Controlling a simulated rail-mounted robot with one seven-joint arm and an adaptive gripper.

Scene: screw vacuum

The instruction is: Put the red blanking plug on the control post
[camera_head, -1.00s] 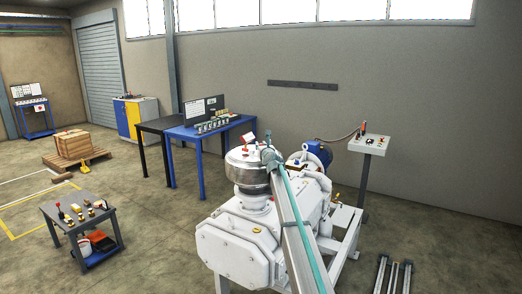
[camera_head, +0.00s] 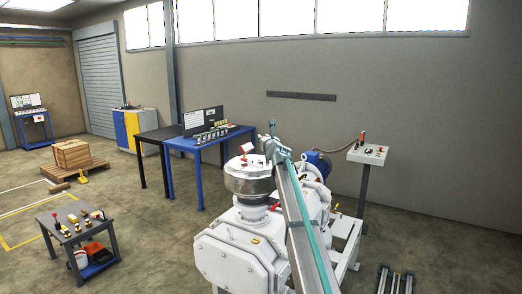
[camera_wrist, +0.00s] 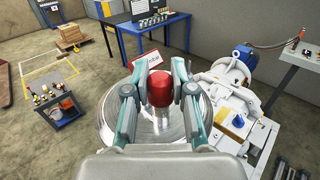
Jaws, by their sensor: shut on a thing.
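The red blanking plug (camera_wrist: 159,88) is held between the fingers of my gripper (camera_wrist: 158,75), which is shut on it. In the wrist view the plug is upright over a round steel vessel top (camera_wrist: 110,118); a metallic stem shows below it. I cannot tell whether it touches the vessel. In the head view the arm end (camera_head: 275,147) is at the right of the vessel, and the plug cannot be made out. The control post (camera_head: 368,155) stands right of the machine, apart from my gripper; its panel also shows at the wrist view's right edge (camera_wrist: 302,55).
The white pump machine (camera_head: 238,248) with a blue motor (camera_head: 318,162) lies between the arm and the post. A red-and-white tag (camera_head: 247,148) stands by the vessel. A blue table (camera_head: 212,138) is behind, and a small cart (camera_head: 75,222) is at left.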

